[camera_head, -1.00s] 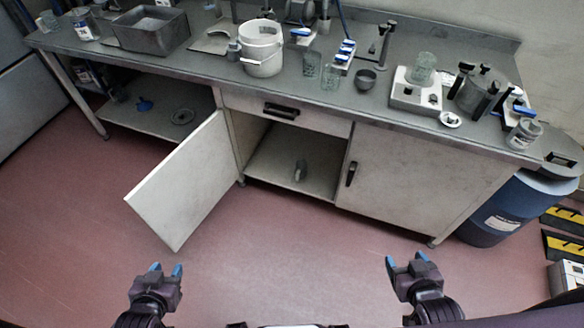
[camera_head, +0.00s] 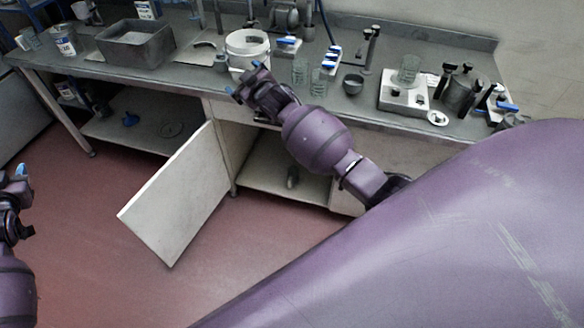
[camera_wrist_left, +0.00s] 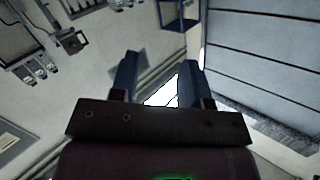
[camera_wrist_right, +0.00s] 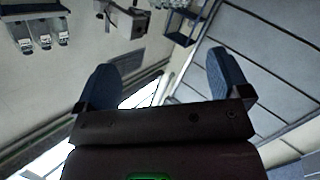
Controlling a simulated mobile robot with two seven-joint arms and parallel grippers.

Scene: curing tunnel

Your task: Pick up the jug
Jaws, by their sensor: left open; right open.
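A white pail-like vessel (camera_head: 247,45), which looks like the jug, stands upright on the grey bench. My right gripper (camera_head: 243,77) is open and overlaps its lower front in the head view. I cannot tell the depth gap between them. The right wrist view shows the open jaws (camera_wrist_right: 163,72) with nothing between them. My left gripper (camera_head: 14,175) is at the left edge of the head view, over the floor. The left wrist view shows its jaws (camera_wrist_left: 160,78) open and empty. The jug shows in neither wrist view.
A grey bin (camera_head: 134,46) stands left of the jug. Glass beakers (camera_head: 299,71), a dark bowl (camera_head: 352,83) and a white hotplate (camera_head: 402,94) stand to its right. An open cabinet door (camera_head: 175,190) juts out below the bench. A small object (camera_head: 292,178) sits inside the cabinet.

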